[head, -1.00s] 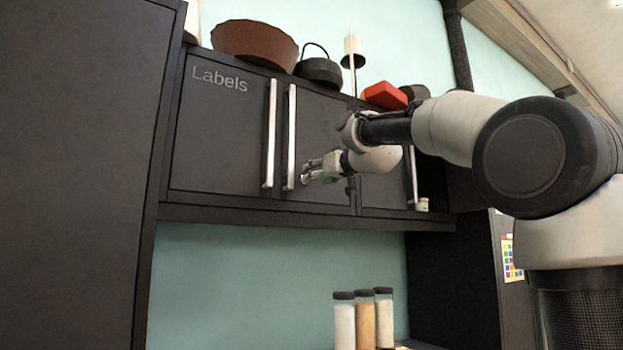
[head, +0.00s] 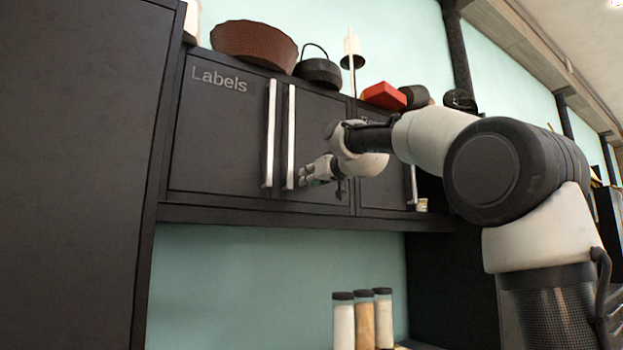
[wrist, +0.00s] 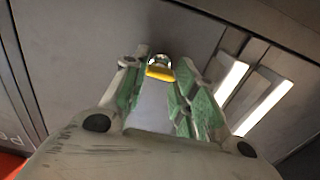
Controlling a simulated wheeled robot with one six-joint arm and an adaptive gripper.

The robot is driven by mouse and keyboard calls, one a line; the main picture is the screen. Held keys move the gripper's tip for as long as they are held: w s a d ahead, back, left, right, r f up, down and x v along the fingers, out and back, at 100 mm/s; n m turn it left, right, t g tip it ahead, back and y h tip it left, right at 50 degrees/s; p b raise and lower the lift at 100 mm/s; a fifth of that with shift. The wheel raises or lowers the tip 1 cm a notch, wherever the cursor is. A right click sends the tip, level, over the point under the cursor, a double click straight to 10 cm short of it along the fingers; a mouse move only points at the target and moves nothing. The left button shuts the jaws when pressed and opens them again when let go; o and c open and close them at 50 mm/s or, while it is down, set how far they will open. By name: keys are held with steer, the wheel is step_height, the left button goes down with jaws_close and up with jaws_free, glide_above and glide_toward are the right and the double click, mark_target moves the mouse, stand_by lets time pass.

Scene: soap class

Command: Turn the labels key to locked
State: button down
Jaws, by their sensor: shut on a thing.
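The Labels cabinet (head: 222,135) has dark doors, with the word "Labels" on the left one. My gripper (head: 304,178) is at the lower part of the middle door, just right of the two upright handles. In the wrist view my gripper (wrist: 159,74) has its green-padded fingertips on either side of a small yellow key (wrist: 160,73), shut on it. A shiny round metal lock (wrist: 159,60) shows just beyond the key, at the door face. In the head view the key is hidden by my gripper. I cannot tell which way the key is turned.
Two long pale handles (head: 269,135) (head: 291,137) stand close left of my gripper. A brown bowl (head: 254,46), a black pot (head: 318,71) and a red box (head: 384,95) sit on top. Jars (head: 364,320) stand below.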

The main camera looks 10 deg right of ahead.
steer(key=shift+n, duration=0.3)
steer(key=shift+a+f+n, duration=0.1)
steer(key=shift+n, duration=4.2)
steer(key=shift+a+f+n, duration=0.1)
steer(key=shift+n, duration=4.2)
steer(key=c, duration=1.1)
jaws_free()
steer(key=shift+r, duration=0.1)
